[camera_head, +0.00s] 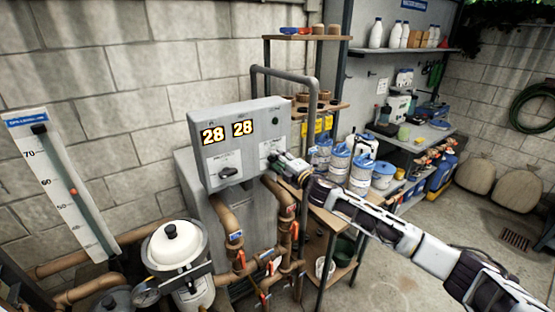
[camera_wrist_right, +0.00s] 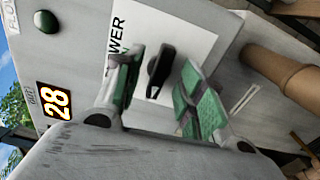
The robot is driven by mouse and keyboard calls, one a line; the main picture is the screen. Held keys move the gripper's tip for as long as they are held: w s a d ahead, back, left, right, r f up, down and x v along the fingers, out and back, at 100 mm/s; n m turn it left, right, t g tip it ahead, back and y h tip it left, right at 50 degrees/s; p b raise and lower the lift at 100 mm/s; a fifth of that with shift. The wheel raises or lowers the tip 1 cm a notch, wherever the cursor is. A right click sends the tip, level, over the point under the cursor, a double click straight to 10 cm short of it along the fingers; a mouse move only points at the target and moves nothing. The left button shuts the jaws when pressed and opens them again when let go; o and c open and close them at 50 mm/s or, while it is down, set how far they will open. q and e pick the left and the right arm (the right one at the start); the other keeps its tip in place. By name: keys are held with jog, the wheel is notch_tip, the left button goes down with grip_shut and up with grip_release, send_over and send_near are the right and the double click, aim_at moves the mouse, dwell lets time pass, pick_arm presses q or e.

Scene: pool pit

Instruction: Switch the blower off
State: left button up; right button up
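The grey control box (camera_head: 240,125) stands against the block wall, with two displays reading 28. The blower switch is a black rotary knob (camera_wrist_right: 160,70) on a white label whose visible letters read "WER". Gaps show between pads and knob; contact is not visible. My left gripper is not in view.
A second black knob (camera_head: 229,173) sits on the box's left label. A dark green round light (camera_wrist_right: 46,21) is on the box. Brown pipes (camera_head: 228,220) with valves run below, beside a white-lidded filter pot (camera_head: 173,245). Shelves with buckets (camera_head: 339,160) stand to the right.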

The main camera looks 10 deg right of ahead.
jog(key=shift+s, duration=0.15)
jog(key=v, duration=0.6)
jog(key=shift+s+d, duration=0.15)
jog(key=shift+s, duration=0.25)
jog(key=shift+w, duration=0.1)
dwell(0.3)
